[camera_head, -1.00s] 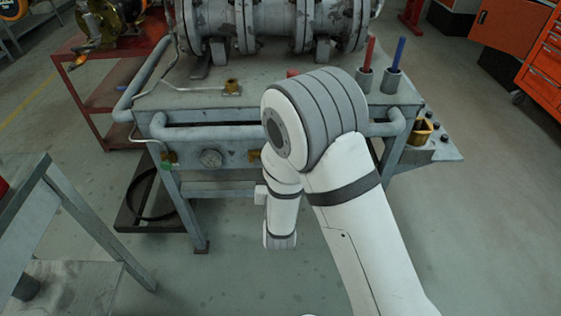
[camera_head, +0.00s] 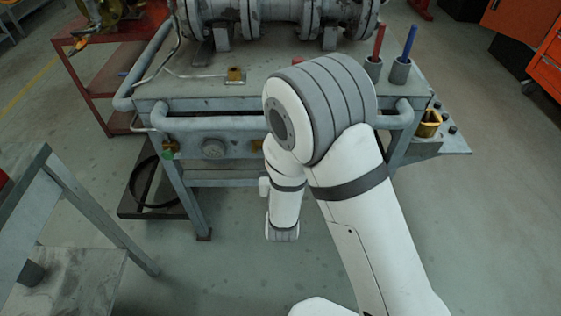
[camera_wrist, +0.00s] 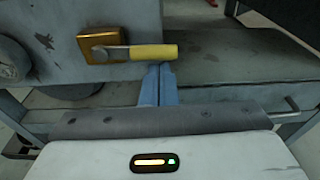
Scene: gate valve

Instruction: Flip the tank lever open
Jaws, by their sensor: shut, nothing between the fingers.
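The lever has a yellow grip (camera_wrist: 154,52) on a metal arm, joined to a square brass valve body (camera_wrist: 102,45) on the grey tank-bench side. In the wrist view it lies level, pointing right. My gripper (camera_wrist: 159,68) has its two blue fingers shut together, empty, tips just below the middle of the yellow grip. I cannot tell whether they touch it. In the head view a brass fitting (camera_head: 257,146) shows right of the round gauge (camera_head: 213,149); my arm hides the yellow grip and my fingers there.
A grey pipe rail (camera_head: 215,124) runs along the bench front. Red and blue rods stand in cups, the blue one (camera_head: 409,42) at the right. A grey stand (camera_head: 95,215) is close at the left. The floor between is open.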

